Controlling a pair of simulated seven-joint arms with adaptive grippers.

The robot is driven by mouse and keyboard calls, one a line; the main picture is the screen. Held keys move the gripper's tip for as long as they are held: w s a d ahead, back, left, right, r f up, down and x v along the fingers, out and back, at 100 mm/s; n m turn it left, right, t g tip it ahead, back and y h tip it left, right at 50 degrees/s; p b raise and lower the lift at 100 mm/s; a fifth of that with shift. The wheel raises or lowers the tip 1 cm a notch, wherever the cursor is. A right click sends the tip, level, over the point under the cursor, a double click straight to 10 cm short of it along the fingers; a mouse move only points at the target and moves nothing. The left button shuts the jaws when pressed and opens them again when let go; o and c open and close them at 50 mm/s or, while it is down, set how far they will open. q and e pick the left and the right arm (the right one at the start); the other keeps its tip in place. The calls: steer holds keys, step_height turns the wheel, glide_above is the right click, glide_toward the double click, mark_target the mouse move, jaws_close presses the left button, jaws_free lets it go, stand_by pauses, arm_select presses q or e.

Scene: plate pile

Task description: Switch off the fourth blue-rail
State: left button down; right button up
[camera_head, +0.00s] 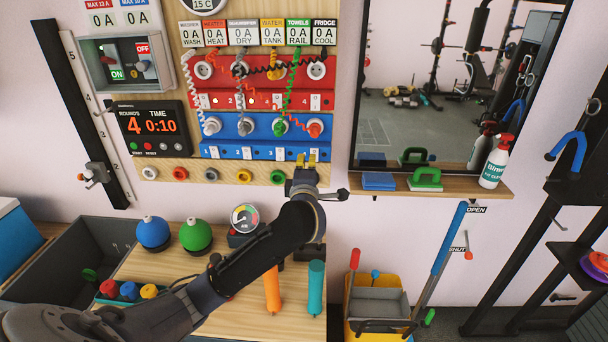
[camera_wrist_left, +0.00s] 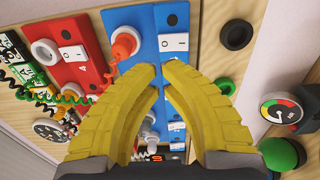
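The blue rail (camera_head: 263,138) runs along the lower part of the wall panel, with a row of plugs above numbered rocker switches. Its fourth switch is at the right end, largely hidden by my left gripper (camera_head: 306,158) in the head view. In the left wrist view the blue rail (camera_wrist_left: 145,20) shows a white O/I rocker switch (camera_wrist_left: 173,42) beside a red-orange plug (camera_wrist_left: 124,45). My left gripper's yellow fingers (camera_wrist_left: 163,73) are a small gap apart, empty, with tips close to this switch. I cannot tell whether they touch the rail. My right gripper is not in view.
A red rail (camera_head: 262,98) with coiled cords lies just above. Coloured round sockets (camera_head: 277,177) line the panel below. A mirror and a shelf (camera_head: 450,189) with a spray bottle (camera_head: 496,162) are to the right. A gauge (camera_head: 244,219) and coloured handles stand on the bench below.

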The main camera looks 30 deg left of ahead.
arm_select(q)
steer(key=v, duration=0.7)
steer(key=shift+d+r, duration=0.2)
steer(key=shift+r, duration=0.1)
steer(key=shift+s, duration=0.1)
